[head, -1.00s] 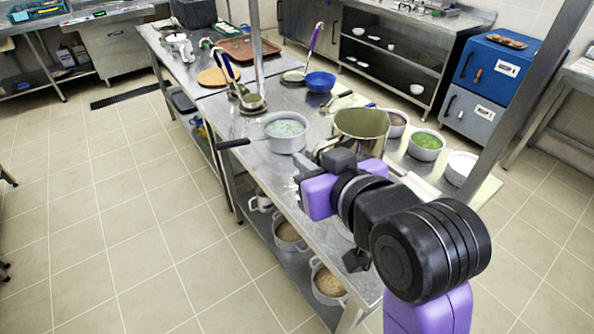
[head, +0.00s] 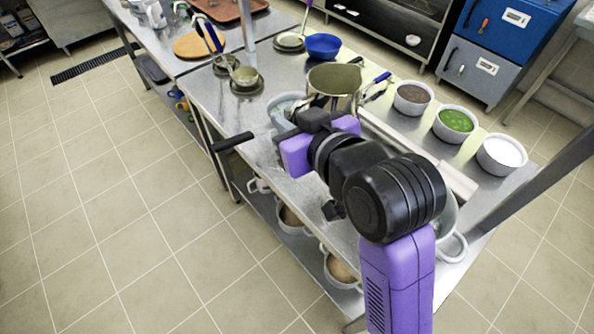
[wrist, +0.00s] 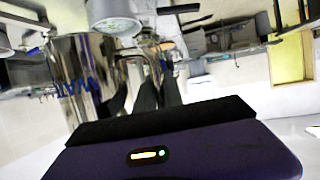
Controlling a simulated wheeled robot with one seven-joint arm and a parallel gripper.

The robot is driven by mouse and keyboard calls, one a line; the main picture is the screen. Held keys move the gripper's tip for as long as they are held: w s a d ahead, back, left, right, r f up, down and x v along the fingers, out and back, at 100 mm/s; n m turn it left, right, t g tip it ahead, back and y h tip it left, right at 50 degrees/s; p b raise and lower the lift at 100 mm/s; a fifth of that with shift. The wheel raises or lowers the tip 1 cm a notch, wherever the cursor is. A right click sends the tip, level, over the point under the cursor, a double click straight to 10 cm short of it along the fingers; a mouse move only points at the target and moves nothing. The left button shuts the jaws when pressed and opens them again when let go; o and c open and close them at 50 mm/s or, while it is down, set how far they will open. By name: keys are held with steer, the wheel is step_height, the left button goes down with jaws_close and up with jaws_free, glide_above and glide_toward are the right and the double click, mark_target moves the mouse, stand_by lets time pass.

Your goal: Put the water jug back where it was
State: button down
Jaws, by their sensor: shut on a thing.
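The water jug is a shiny steel vessel; its open top and far wall (head: 335,80) show just beyond my gripper in the head view. In the wrist view the jug (wrist: 80,75) fills the left side, with its handle beside my fingers. My gripper (wrist: 158,85) is shut on the jug's handle; in the head view the purple gripper body hides the handle and the jug's lower near side. The jug looks upright over the steel worktable (head: 215,95). I cannot tell whether its base touches the table.
A pale saucepan (head: 279,108) with a black handle stands left of the jug, partly hidden. Bowls of brown (head: 412,98), green (head: 455,122) and white (head: 500,152) food line the right edge. A post (head: 540,172) rises at right.

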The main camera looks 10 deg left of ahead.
step_height(320, 180, down, 16)
steer(key=shift+f, duration=0.1)
stand_by(0.4)
steer(key=shift+f, duration=0.1)
steer(key=c, duration=1.4)
jaws_free()
steer(key=shift+c, duration=0.2)
steer(key=b+v, duration=0.1)
steer(key=v, duration=1.1)
steer(key=shift+s, duration=0.1)
